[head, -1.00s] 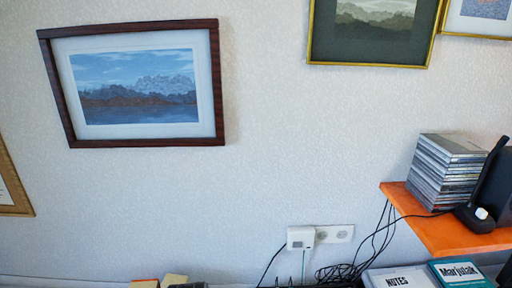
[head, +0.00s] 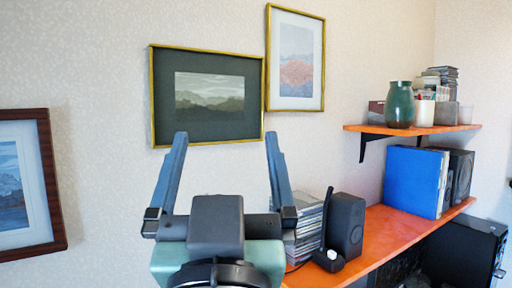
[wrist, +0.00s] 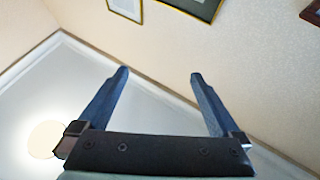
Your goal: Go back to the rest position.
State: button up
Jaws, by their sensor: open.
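My gripper (head: 226,140) is in the middle of the head view, raised in front of the wall. Its two blue fingers are spread wide with nothing between them. In the wrist view my gripper (wrist: 157,75) is also open and empty, with the pale ceiling and the upper wall beyond it. In the head view the gripper body hides part of the wall and the left end of the lower shelf.
An orange lower shelf (head: 375,238) at right holds a CD stack (head: 308,228), a black speaker (head: 346,225) and a blue binder (head: 412,181). A small upper shelf (head: 412,129) holds a green vase (head: 400,104). Framed pictures hang on the wall. A black case (head: 465,250) stands at lower right.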

jog(key=s+d+r+m+t+h, duration=0.1)
jog(key=s+d+r+t+h, duration=0.1)
jog(key=s+r, duration=0.3)
jog(key=shift+s+d+r+t, duration=0.25)
jog(key=shift+s+d+t, duration=0.25)
jog(key=shift+s+d, duration=0.1)
